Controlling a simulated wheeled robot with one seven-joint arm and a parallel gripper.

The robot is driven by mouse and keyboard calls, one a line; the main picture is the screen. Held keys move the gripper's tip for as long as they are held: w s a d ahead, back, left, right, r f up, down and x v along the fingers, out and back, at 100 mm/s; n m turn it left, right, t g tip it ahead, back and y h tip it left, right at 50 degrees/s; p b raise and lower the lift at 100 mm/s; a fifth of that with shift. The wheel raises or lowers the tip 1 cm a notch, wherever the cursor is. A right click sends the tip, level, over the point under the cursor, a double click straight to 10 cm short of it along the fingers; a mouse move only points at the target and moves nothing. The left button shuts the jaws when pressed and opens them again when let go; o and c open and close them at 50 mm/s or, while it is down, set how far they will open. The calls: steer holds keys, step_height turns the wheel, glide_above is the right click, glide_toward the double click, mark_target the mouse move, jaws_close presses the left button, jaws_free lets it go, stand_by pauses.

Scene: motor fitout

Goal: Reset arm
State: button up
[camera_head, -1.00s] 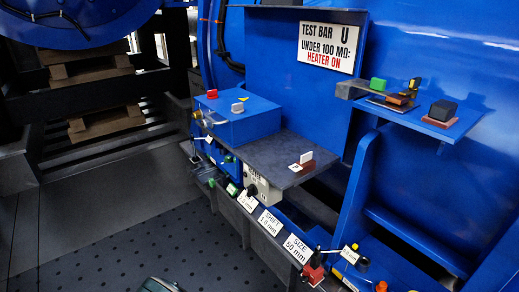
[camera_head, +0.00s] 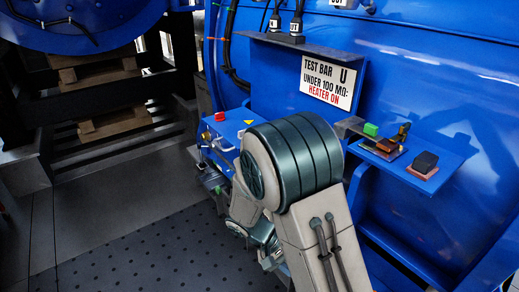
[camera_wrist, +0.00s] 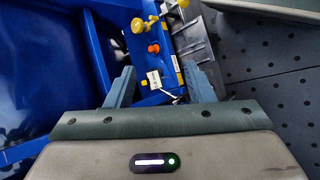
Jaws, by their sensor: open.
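My arm (camera_head: 290,165) fills the lower middle of the head view, with a large grey-green ringed joint and a pale link carrying two cables. My gripper (camera_wrist: 161,84) shows in the wrist view with its two blue-grey fingers spread wide apart and nothing between them in its grasp. Beyond the fingers is a blue panel (camera_wrist: 147,68) with yellow knobs (camera_wrist: 140,25), an orange button (camera_wrist: 154,48), a white label (camera_wrist: 154,79) and a silver lever (camera_wrist: 168,92). I cannot tell how far the fingers are from the panel. The gripper is not clearly visible in the head view.
A blue box (camera_head: 233,125) with a red knob stands left of my arm. A blue shelf (camera_head: 440,165) at right holds several small blocks. A test bar sign (camera_head: 327,81) is on the blue wall. Dark floor (camera_head: 150,250) at lower left is clear.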

steer(key=s+d+r+t+y+p, duration=0.1)
steer(key=s+r+y+p, duration=0.2)
steer(key=r, duration=0.7)
steer(key=s+d+r+m+t+y+p, duration=0.1)
steer(key=r+p, duration=0.4)
steer(key=r, duration=0.5)
steer(key=s+d+r+m+t+y+p, duration=0.1)
steer(key=s+r+y+p, duration=0.3)
steer(key=r, duration=0.7)
steer(key=shift+s+d+t+y+p, duration=0.45)
steer(key=shift+s+d+t, duration=0.25)
steer(key=shift+s+t, duration=0.2)
